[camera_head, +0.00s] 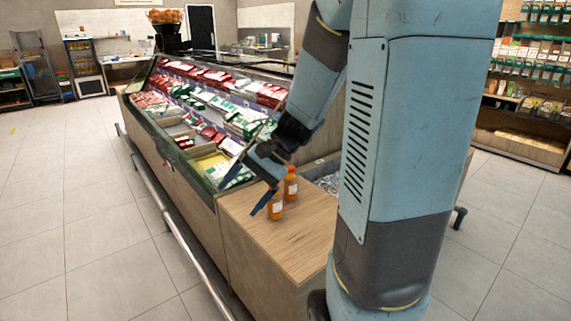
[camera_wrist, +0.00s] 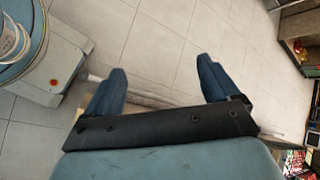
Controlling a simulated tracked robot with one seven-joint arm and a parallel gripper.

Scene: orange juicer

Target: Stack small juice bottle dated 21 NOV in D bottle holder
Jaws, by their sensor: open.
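Two small orange juice bottles stand upright on the wooden counter end (camera_head: 262,241) in the head view. The front bottle (camera_head: 275,207) is partly behind my gripper, and the other bottle (camera_head: 291,186) stands just behind it. Their labels are too small to read a date. My gripper (camera_head: 238,200) is open and empty, in front of and a little left of the bottles in the picture; whether it touches one I cannot tell. In the wrist view my open gripper (camera_wrist: 161,64) has only floor between its fingers. I cannot make out a D bottle holder.
A glass-fronted display case (camera_head: 200,110) with packaged food runs back from the counter, a rail along its base. A juicer with oranges (camera_head: 166,20) stands far back. A shelf rack (camera_head: 36,68) is far left, stocked shelves (camera_head: 535,90) right. The left floor is clear.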

